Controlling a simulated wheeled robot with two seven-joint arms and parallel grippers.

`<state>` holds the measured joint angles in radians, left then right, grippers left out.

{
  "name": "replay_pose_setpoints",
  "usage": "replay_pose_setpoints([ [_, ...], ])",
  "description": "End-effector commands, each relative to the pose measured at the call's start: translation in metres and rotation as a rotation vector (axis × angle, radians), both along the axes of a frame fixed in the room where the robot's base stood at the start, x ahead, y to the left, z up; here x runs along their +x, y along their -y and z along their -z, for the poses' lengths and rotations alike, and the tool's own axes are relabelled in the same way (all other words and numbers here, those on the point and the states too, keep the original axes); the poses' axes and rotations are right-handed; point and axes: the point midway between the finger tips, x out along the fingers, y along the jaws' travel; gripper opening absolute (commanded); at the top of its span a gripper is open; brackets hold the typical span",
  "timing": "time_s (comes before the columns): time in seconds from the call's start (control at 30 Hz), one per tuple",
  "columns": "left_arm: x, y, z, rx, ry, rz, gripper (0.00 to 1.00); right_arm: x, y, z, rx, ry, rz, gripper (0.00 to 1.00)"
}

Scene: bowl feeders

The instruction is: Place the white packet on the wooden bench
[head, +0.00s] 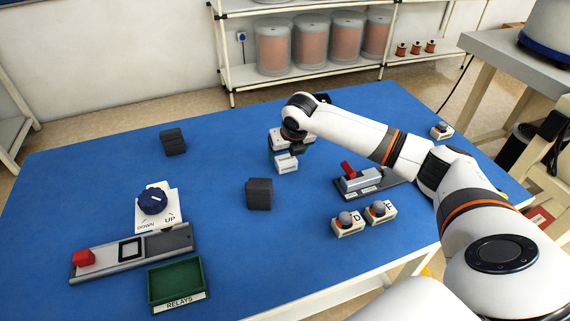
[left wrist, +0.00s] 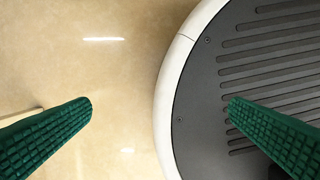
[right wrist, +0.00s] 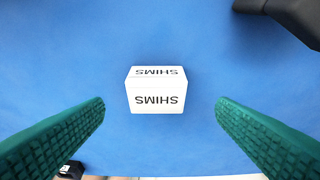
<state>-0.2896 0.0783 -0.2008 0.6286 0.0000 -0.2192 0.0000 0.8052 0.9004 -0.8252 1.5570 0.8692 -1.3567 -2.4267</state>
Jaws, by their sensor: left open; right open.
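The white packet is a small white box lettered SHIMS (right wrist: 156,97), seen between my right fingers in the right wrist view. In the head view the box (head: 287,164) stands on the blue tabletop (head: 225,160), just below my right gripper (head: 283,152). My right gripper is open, its green fingers apart on either side of the box with visible gaps. My left gripper (left wrist: 160,103) is open and empty over the tan floor in the left wrist view, outside the head view. I cannot make out a clearly wooden bench; the worktable has a blue top.
Dark blocks (head: 259,193) and (head: 173,141) stand on the table. A rotary knob panel (head: 157,212), a green RELAYS tray (head: 177,283), a red-handled switch (head: 359,180) and button boxes (head: 347,225) also stand there.

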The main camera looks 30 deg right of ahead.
Motion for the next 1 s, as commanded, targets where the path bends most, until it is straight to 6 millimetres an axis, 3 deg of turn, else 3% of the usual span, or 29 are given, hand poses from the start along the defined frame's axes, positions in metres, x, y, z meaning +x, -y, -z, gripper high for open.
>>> replay_pose_setpoints([
  [0.5, -0.016, -0.003, 0.0, 0.005, -0.024, -0.001, 1.0, 0.022, 0.009, 0.052, 0.0, 0.0, 0.0, 0.8],
  [0.77, -0.015, -0.003, 0.0, 0.005, -0.022, -0.001, 1.0, 0.024, 0.009, 0.054, -0.001, 0.002, -0.001, 0.8],
  [1.0, -0.013, -0.003, 0.0, 0.005, -0.021, -0.001, 1.0, 0.024, 0.009, 0.054, -0.001, 0.002, -0.001, 0.44],
])
